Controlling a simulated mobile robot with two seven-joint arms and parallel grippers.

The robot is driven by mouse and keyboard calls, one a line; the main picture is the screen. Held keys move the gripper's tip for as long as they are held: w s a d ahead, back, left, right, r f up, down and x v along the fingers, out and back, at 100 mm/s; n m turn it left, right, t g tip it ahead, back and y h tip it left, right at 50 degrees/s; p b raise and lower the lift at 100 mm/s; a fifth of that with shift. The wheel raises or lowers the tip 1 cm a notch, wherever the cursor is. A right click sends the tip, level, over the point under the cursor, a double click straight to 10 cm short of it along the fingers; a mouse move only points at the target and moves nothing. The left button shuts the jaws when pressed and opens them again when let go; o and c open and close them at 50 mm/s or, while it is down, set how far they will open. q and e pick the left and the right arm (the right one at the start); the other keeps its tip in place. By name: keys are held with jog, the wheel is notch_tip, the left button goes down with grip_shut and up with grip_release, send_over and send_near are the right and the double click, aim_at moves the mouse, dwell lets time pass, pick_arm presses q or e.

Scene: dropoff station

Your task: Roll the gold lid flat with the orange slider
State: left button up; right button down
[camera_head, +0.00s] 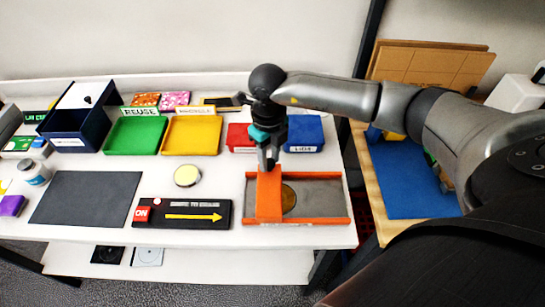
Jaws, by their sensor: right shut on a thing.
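The orange slider (269,197) stands across the left part of a grey bed with orange rails (325,219). The gold lid (288,198) lies on the grey bed just right of the slider, and its left part is hidden by the slider. My right gripper (268,165) points down from above and is shut on the top of the orange slider. My left gripper does not show.
A black panel (182,224) with a red ON button and a yellow arrow pointing right lies left of the bed. Green REUSE tray (136,149), yellow tray (192,151), red bin (240,134) and blue bin (304,148) stand behind. A round cream-topped item (187,176) and a dark mat (85,198) lie left.

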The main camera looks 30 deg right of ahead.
jog(key=c, duration=0.5)
grip_release()
notch_tip(320, 180, up, 15)
jog(key=shift+r, duration=0.2)
jog(key=shift+s+f, duration=0.1)
dwell(0.3)
